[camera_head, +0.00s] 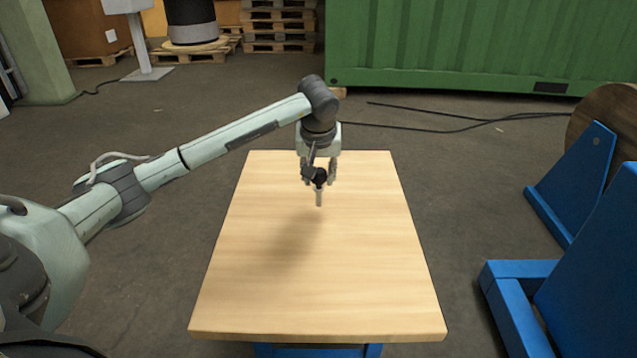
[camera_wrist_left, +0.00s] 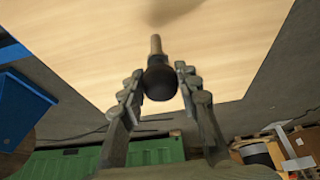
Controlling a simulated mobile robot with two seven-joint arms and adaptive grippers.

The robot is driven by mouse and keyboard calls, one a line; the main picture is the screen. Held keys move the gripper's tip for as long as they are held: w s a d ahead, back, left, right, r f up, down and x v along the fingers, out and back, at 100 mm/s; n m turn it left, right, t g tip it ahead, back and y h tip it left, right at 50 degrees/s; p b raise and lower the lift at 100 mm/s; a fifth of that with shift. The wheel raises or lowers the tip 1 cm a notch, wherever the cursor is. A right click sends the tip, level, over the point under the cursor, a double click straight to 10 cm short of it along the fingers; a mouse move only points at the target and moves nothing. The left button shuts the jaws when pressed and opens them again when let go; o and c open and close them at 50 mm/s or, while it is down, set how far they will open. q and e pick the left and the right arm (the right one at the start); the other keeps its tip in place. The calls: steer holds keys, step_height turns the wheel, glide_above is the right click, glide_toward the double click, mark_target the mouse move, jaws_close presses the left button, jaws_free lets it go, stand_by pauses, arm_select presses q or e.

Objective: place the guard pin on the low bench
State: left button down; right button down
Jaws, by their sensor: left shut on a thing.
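The guard pin (camera_head: 319,197) has a dark round head and a thin pale metal shank pointing down. My left gripper (camera_head: 319,178) is shut on its head and holds it above the far half of the low bench (camera_head: 330,270), a light wooden top on blue legs. In the left wrist view the pin's black head (camera_wrist_left: 160,82) sits between the fingers of the left gripper (camera_wrist_left: 160,88), with the shank pointing toward the bench top (camera_wrist_left: 90,50). The pin's shadow and the arm's shadow lie on the bench, and the tip looks clear of the wood. My right gripper is out of view.
The bench top is otherwise bare. A blue stand (camera_head: 590,260) with a wooden reel (camera_head: 610,115) stands to the right. A green container (camera_head: 480,45) and black cables (camera_head: 440,125) lie beyond the bench. Pallets (camera_head: 280,25) stand at the back.

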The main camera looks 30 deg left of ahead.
arm_select(q)
steer(key=shift+f, duration=1.1)
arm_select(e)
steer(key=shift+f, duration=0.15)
arm_select(q)
steer(key=shift+f, duration=0.2)
steer(key=c, duration=1.1)
jaws_free()
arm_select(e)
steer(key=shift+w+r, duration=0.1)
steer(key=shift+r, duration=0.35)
arm_select(q)
steer(key=shift+r, duration=0.15)
steer(key=shift+r, duration=0.25)
steer(key=v, duration=1.1)
steer(key=shift+s+r, duration=0.15)
steer(key=shift+r, duration=0.15)
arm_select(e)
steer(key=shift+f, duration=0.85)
arm_select(q)
steer(key=shift+d, duration=0.1)
